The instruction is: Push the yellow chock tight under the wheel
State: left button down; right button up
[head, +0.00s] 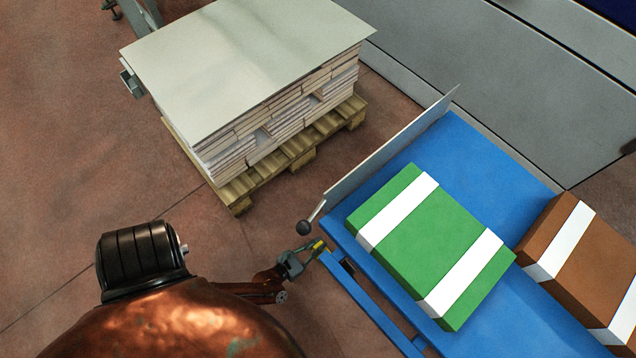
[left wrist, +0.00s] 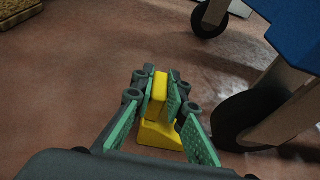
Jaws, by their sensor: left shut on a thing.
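The yellow chock (left wrist: 160,132) shows in the left wrist view, with an upright post and a wider foot resting low near the floor. My left gripper (left wrist: 163,95) is shut on its post, with green pads on both sides. A black wheel (left wrist: 238,122) under the blue table stands just right of the chock, with a gap of floor between them. In the head view my left gripper (head: 301,260) is beside the table's front left corner, and a bit of yellow shows at its tips. My right gripper is not in view.
The blue table (head: 470,165) carries a green block (head: 415,235) and a brown block (head: 562,245), both with white bands. A loaded pallet (head: 240,195) stands behind. Another wheel (left wrist: 208,22) shows farther off.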

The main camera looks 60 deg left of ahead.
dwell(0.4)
pick_arm(q)
jog(key=shift+w+d, duration=0.1)
jog(key=shift+d, duration=0.6)
jog(key=shift+w+d, duration=0.15)
jog(key=shift+d, duration=0.4)
jog(key=shift+w+d, duration=0.15)
jog(key=shift+d, duration=0.4)
jog(key=c, duration=1.8)
grip_release()
jog(key=shift+c, duration=0.2)
